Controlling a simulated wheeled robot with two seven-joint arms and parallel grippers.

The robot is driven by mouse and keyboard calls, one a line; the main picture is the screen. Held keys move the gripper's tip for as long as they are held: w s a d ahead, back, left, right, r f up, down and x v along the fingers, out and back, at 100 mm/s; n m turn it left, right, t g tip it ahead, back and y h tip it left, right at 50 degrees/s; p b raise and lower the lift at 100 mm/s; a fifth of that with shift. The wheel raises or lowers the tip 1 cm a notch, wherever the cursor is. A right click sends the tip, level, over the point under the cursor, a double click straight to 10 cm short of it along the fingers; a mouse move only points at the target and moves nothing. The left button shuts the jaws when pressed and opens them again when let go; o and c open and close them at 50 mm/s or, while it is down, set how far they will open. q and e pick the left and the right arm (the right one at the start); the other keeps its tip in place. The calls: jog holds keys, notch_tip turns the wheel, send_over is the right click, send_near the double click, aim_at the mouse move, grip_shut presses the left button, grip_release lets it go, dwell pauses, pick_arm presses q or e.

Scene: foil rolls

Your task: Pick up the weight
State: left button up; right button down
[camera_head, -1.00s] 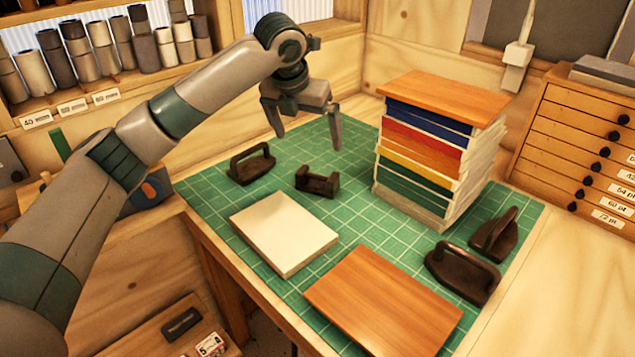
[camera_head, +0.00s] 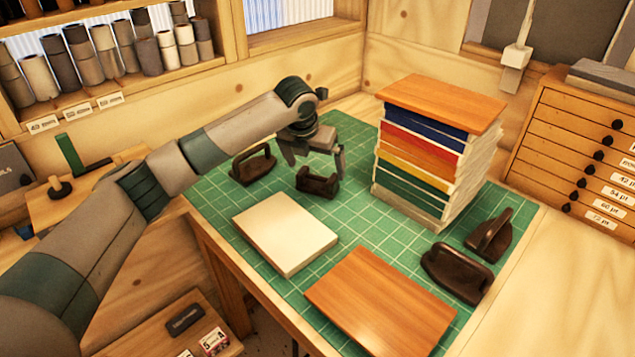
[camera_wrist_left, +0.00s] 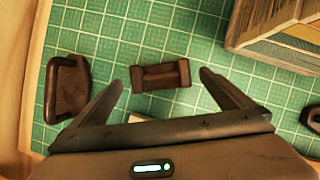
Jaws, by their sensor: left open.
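A small dark brown weight (camera_head: 317,184) with a low bar between two raised ends stands on the green cutting mat. In the left wrist view this weight (camera_wrist_left: 160,76) lies between and just beyond my fingertips. My left gripper (camera_head: 315,168) is open and empty, pointing down above it; its spread fingers show in the left wrist view (camera_wrist_left: 165,85). Another dark weight with a loop handle (camera_head: 253,164) stands to its left, also in the left wrist view (camera_wrist_left: 66,88). Two more dark handled weights (camera_head: 456,273) (camera_head: 490,236) stand at the mat's right. My right gripper is not in view.
A tall stack of coloured books (camera_head: 428,155) topped by a wooden board (camera_head: 441,102) stands right of the gripper. A cream block (camera_head: 285,233) and a wooden board (camera_head: 381,301) lie nearer. The green mat (camera_head: 352,226) has bare strips between them.

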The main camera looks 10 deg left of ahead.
aim_at(317, 176)
pick_arm(q)
jog(key=shift+w+f+p, duration=0.1)
jog(key=shift+f+p, duration=0.25)
jog(key=shift+f, duration=0.05)
jog(key=p+x, duration=0.1)
jog(key=x, duration=0.2)
jog(key=shift+p, duration=0.3)
jog(key=shift+w+f, duration=0.1)
jog(key=shift+f, duration=0.65)
jog(key=c, duration=1.7)
jog(key=shift+w+r, duration=0.15)
jog(key=shift+r, duration=0.05)
jog(key=shift+c, duration=1.4)
jog(key=shift+r, duration=0.1)
